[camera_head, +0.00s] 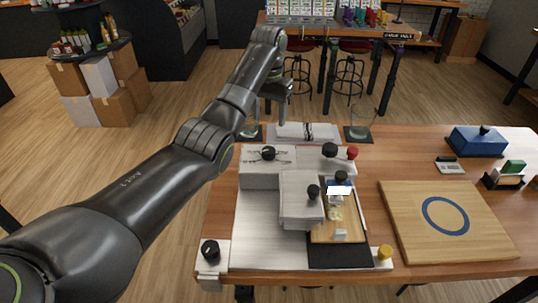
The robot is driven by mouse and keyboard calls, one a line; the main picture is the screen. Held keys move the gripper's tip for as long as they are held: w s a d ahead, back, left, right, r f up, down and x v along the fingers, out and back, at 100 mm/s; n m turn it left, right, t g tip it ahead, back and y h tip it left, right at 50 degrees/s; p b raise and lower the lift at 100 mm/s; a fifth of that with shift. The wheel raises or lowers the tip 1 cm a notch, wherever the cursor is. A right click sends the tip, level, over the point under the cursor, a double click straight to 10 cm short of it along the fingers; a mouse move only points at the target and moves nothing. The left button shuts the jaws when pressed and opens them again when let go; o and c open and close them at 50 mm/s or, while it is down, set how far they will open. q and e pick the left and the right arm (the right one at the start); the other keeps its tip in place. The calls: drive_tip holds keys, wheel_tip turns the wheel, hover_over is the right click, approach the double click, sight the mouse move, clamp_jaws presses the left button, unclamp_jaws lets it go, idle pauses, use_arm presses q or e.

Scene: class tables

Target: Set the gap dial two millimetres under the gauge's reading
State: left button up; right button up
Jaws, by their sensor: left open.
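A silver-white machine with a flat bed (262,225) stands on the table's left part. A black round dial (210,250) with a pale mark sits at its front left corner; I cannot tell if it is the gap dial. Another black knob (268,153) is on the back housing. A small pale device with a grey display (450,166) lies at the right; it may be the gauge, and its reading is too small to make out. My left gripper (277,112) is open and empty, pointing down beyond the machine's back edge, apart from both dials. My right gripper is not in view.
A block (300,197) with a black knob sits on the bed beside a dark-edged tray (339,256). A yellow knob (385,252) is at the front right. Glasses (360,122) stand at the back. A ringed wooden board (405,205) and blue box (478,143) are right.

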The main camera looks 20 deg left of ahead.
sight(269, 149)
use_arm(q)
wheel_tip(269, 149, down, 11)
drive_tip(key=p, duration=0.2)
drive_tip(key=shift+r+p, duration=0.1)
drive_tip(key=shift+p, duration=0.2)
drive_tip(key=shift+f, duration=0.6)
drive_tip(key=c, duration=1)
